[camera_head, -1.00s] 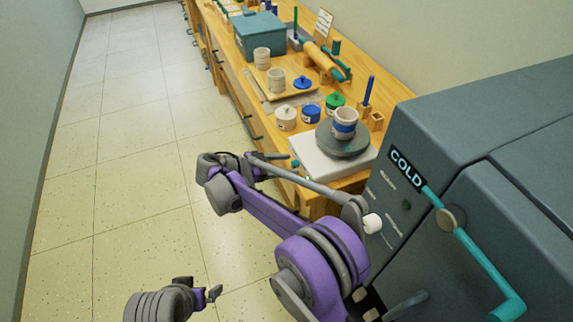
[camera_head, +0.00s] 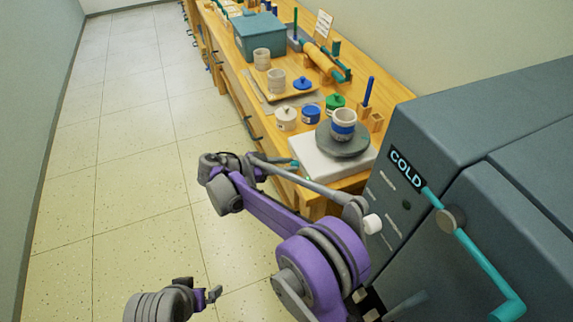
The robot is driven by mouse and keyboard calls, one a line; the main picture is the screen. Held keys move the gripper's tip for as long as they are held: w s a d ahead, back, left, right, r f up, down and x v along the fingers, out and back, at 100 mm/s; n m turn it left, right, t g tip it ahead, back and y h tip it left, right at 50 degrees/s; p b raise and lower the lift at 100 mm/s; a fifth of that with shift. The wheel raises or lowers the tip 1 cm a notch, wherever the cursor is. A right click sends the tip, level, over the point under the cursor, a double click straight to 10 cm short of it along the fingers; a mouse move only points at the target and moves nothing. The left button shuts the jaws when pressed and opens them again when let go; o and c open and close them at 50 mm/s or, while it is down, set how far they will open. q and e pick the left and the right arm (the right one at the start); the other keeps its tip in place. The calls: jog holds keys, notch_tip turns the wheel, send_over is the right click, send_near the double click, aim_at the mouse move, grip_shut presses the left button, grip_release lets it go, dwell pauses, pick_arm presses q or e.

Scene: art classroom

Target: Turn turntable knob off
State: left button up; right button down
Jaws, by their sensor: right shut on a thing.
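The turntable is a white square base (camera_head: 313,172) with a round grey disc (camera_head: 343,142), on the near end of the wooden bench. A white and blue cup (camera_head: 343,125) stands upright on the disc. A small teal knob (camera_head: 295,164) shows at the base's left side. My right gripper (camera_head: 286,164) is at this knob and shut on it; the fingertips are small and partly hidden by my own arm. My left gripper (camera_head: 201,290) is low at the bottom of the view, over the floor, open and empty, away from the turntable.
Lidded jars (camera_head: 286,118), a blue pen in a wooden holder (camera_head: 367,91), a rolling pin (camera_head: 325,61) and a teal box (camera_head: 259,37) crowd the bench (camera_head: 236,80). A grey kiln-like unit marked COLD (camera_head: 450,140) stands close at right. The floor (camera_head: 130,150) at left is clear.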

jog(key=shift+n, duration=0.3)
jog(key=shift+w+n+g+p, duration=0.2)
jog(key=shift+n+g+p, duration=0.15)
jog(key=shift+n+g, duration=0.5)
jog(key=shift+w+a+f+n+g+h, duration=0.1)
jog(key=shift+n+g+h, duration=0.45)
jog(key=shift+n, duration=0.6)
jog(key=c, duration=0.7)
grip_release()
jog(key=shift+o, duration=0.2)
